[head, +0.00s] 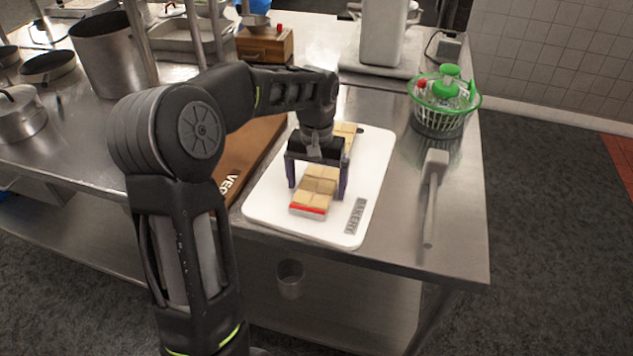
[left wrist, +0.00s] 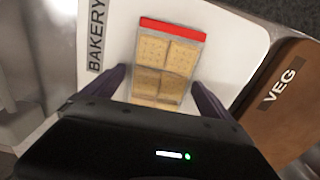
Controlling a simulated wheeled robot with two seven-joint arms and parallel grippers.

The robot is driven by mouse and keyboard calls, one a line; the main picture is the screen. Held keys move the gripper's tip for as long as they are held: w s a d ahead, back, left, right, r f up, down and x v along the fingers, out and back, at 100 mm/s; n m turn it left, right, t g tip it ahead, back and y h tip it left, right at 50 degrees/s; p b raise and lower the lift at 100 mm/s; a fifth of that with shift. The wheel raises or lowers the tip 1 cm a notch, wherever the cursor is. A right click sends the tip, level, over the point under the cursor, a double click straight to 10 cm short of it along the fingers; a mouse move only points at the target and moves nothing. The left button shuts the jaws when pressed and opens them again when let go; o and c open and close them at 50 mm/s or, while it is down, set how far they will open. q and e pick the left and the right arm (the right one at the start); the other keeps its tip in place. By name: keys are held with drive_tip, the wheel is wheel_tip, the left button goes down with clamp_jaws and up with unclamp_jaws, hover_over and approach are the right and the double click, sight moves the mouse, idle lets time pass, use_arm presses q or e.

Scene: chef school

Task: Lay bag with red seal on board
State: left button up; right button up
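The bag with the red seal (head: 320,180) is a clear pack of tan square crackers with a red strip at its near end. It lies flat on the white board (head: 375,165) labelled BAKERY, and shows in the left wrist view (left wrist: 168,65) with the seal at the top. My left gripper (head: 316,191) is above the board with its fingers on either side of the bag. The fingers are apart, with gaps to the bag in the left wrist view. My right gripper is out of sight.
Another cracker pack (head: 346,131) lies at the board's far end, partly hidden by my left gripper. A brown VEG board (head: 245,160) is to the left. The table's front edge is close.

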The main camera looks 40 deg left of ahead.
sight(317, 186)
use_arm(q)
drive_tip(key=shift+r, duration=0.15)
drive_tip(key=shift+r+p, duration=1.15)
drive_tip(key=shift+r, duration=4.85)
